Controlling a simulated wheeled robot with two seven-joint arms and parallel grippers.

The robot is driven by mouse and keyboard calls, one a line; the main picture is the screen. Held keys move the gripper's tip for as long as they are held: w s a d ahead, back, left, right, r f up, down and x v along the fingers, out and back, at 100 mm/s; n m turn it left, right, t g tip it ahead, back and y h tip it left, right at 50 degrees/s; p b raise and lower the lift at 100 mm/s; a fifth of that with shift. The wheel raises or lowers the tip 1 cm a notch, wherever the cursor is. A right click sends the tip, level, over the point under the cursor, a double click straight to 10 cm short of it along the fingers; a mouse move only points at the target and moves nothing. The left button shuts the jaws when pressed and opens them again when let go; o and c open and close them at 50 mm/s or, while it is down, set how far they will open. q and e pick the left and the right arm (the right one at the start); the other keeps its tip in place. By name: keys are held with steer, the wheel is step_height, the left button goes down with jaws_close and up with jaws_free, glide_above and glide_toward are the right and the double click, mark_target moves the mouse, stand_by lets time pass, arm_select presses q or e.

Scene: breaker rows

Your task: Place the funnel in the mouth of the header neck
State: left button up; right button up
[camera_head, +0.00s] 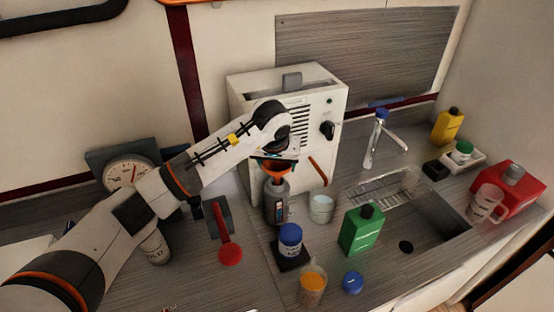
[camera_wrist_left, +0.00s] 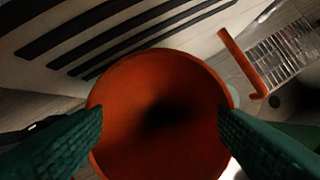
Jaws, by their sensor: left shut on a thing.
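The orange funnel (camera_head: 274,169) is held in my left gripper (camera_head: 281,160), in front of the white machine. In the left wrist view the funnel's round bowl (camera_wrist_left: 160,125) lies between the two green fingers, which press on its sides. The grey upright body (camera_head: 277,203) directly below the funnel looks like the header neck. The funnel's lower part appears at the top of this body, but I cannot tell whether it sits in the mouth or just above it. The mouth is hidden by the funnel in both views. My right gripper is not in view.
The white machine (camera_head: 243,98) stands close behind, with an orange handle (camera_head: 319,172) to the right. A clear cup (camera_head: 321,207), a blue-lidded jar (camera_head: 290,240) and a green bottle (camera_head: 362,230) stand nearby. A red knob (camera_head: 230,254) is at front left.

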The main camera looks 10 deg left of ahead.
arm_select(q)
steer(key=shift+f, duration=0.15)
steer(key=shift+f+b, duration=0.2)
steer(key=shift+b, duration=0.15)
steer(key=o, duration=0.8)
steer(key=shift+o, duration=0.9)
steer(key=shift+r, duration=0.1)
